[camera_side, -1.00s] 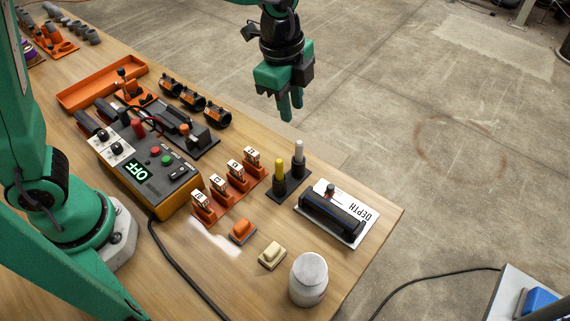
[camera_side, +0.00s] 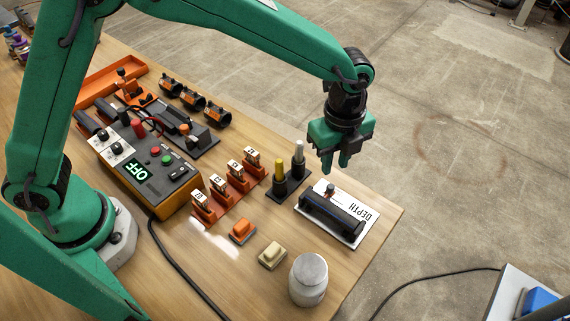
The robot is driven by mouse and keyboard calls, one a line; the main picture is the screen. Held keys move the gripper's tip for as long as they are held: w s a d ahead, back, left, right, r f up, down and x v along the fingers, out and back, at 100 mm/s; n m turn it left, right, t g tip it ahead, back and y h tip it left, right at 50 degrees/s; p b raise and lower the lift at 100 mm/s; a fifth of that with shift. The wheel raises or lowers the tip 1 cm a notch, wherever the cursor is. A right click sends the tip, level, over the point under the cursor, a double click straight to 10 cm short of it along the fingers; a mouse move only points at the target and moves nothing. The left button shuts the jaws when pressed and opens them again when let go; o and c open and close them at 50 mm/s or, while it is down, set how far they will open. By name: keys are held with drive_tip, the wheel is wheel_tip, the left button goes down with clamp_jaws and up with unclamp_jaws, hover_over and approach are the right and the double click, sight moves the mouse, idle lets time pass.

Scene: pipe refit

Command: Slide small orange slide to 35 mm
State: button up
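The depth gauge (camera_side: 336,220) is a black rail on a white plate marked DEPTH at the table's right corner.
A black holder with a yellow and a grey-topped post (camera_side: 283,180) stands close left of the gauge. A grey metal cylinder (camera_side: 308,281) stands in front. Orange numbered blocks (camera_side: 220,188) and a control box reading OFF (camera_side: 150,170) are further left. The table edge is close behind the gauge.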

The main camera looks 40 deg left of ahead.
sight(331, 186)
drive_tip(key=shift+f, duration=3.65)
clamp_jaws()
